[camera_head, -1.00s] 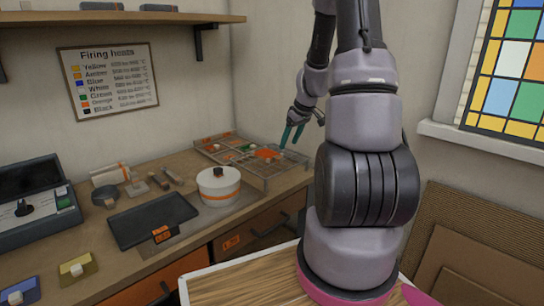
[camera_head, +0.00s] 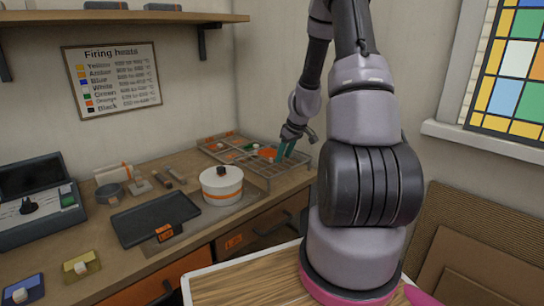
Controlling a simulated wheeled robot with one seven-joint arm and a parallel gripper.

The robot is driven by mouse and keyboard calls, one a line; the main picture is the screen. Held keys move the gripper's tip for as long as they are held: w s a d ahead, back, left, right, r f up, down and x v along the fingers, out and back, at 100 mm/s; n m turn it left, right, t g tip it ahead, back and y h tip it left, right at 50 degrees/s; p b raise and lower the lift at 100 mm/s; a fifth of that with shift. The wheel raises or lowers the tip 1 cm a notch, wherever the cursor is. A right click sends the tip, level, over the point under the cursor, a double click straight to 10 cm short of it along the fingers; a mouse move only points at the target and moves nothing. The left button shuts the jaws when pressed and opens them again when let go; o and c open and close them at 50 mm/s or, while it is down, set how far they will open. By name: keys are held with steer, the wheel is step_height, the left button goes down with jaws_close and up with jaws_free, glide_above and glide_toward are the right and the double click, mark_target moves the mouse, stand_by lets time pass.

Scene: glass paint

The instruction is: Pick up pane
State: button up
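A wire rack (camera_head: 270,177) sits on the bench against the back wall. An orange pane (camera_head: 267,153) lies in it, with a small pale knob on top. A green pane (camera_head: 250,147) lies in the rack left of the orange one. My gripper (camera_head: 285,151), with teal fingers, points down over the rack, just right of the orange pane. Its fingertips are small and partly covered by my wrist, so I cannot tell whether they are apart or touch anything. A yellow pane (camera_head: 76,271) and a blue pane (camera_head: 22,291) lie at the bench's front left.
A white pot with an orange band (camera_head: 221,187) stands left of the rack. A black tray (camera_head: 150,218) lies further left, and an open grey case (camera_head: 40,205) stands at the left. A shelf (camera_head: 150,17) runs above. My arm covers the view right of the rack.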

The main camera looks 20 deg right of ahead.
jaws_close()
steer(key=shift+r, duration=0.1)
step_height(320, 180, up, 13)
stand_by(0.6)
